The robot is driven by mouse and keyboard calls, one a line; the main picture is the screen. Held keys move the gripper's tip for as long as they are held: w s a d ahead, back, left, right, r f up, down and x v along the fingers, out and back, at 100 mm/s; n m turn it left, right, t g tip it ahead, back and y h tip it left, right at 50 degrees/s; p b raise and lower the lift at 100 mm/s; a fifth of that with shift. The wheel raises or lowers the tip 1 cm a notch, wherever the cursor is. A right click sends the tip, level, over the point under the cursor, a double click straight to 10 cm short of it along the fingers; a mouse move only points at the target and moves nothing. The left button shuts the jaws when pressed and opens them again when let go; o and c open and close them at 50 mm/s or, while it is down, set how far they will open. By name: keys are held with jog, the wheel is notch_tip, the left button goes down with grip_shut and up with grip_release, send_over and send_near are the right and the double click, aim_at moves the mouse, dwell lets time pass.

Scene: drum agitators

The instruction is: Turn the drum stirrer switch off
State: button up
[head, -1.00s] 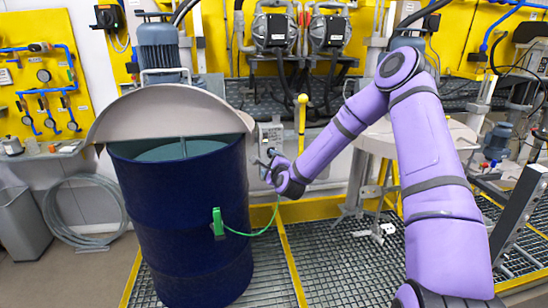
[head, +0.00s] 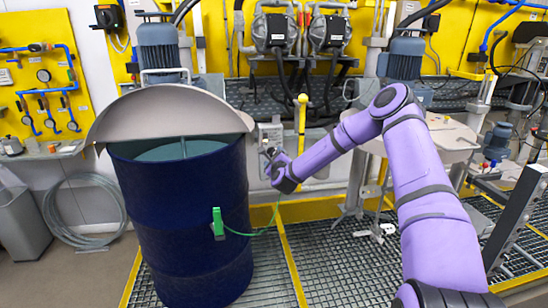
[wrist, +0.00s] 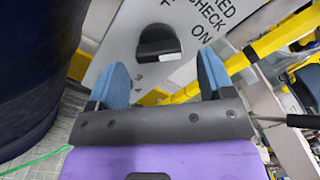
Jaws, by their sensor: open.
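In the wrist view a black rotary switch knob (wrist: 158,42) sits on a grey metal plate (wrist: 215,22) with dark lettering; "CHECK" and "ON" can be read, the rest is cut off. My gripper (wrist: 158,68) is open, its two blue fingers apart on either side below the knob in the picture, with nothing between them. I see no contact with the knob. In the head view my gripper (head: 270,158) is in front of the grey switch box (head: 270,133), to the right of the blue drum (head: 180,225). The knob is hidden there by the gripper.
The drum carries a tilted beige lid (head: 170,112) and a green clamp (head: 218,222) with a green cable. A yellow post (head: 301,125) stands right of the switch box. A grating floor (head: 350,265) lies below. A yellow bar (wrist: 270,38) passes close by in the wrist view.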

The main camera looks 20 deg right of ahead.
jog(key=shift+x, duration=1)
jog(key=c, duration=0.9)
